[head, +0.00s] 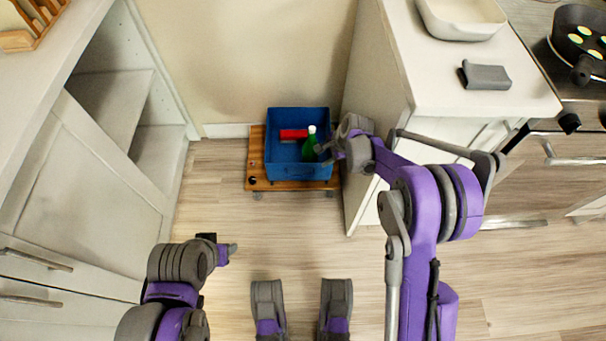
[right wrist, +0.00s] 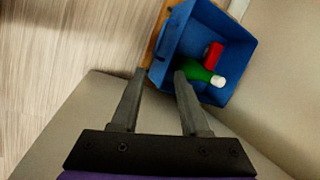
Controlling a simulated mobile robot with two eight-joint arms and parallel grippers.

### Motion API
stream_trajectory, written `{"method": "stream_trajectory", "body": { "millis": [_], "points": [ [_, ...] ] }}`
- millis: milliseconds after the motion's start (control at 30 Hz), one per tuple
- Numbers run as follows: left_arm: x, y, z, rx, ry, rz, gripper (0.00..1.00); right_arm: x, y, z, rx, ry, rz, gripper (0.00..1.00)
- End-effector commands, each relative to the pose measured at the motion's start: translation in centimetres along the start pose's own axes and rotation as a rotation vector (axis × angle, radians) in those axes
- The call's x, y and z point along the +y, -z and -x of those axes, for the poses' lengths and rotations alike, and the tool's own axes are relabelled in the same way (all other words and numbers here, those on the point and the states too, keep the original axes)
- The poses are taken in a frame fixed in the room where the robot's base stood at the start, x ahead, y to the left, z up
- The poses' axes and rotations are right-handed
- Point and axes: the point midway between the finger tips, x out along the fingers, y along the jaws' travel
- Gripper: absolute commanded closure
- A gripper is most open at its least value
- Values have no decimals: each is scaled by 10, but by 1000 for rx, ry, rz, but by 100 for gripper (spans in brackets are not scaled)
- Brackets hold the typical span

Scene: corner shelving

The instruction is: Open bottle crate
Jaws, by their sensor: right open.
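A blue crate (head: 297,171) stands on a wooden board with casters (head: 256,158) on the floor by the back wall. Its top is open, and a green bottle (head: 309,147) with a white cap and a red item (head: 293,134) are inside. My right gripper (head: 325,153) is at the crate's right side.
A white cabinet with open shelves (head: 110,100) stands at the left. A stove with a pan (head: 580,40) is farther right. The middle floor is clear.

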Motion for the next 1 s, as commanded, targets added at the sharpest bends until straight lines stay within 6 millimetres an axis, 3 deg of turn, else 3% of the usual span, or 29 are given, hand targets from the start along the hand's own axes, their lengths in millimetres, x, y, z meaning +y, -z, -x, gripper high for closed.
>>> {"method": "stream_trajectory", "body": {
  "millis": [33, 100, 300, 567, 1000],
  "points": [
    [0, 0, 0, 0, 0, 0, 50, -3, 3, -23, -15, -2, -49, 55],
    [0, 0, 0, 0, 0, 0, 50, -5, 6, -50, -35, -6, -123, 55],
    [0, 0, 0, 0, 0, 0, 50, -3, 10, -106, -77, -17, -277, 55],
    [0, -1, -3, -1, 0, 0, 50, 0, 9, -133, -88, -22, -319, 55],
    [0, -4, -20, -1, 0, 0, 50, 0, 2, -210, -87, -21, -316, 55]
  ]
}}
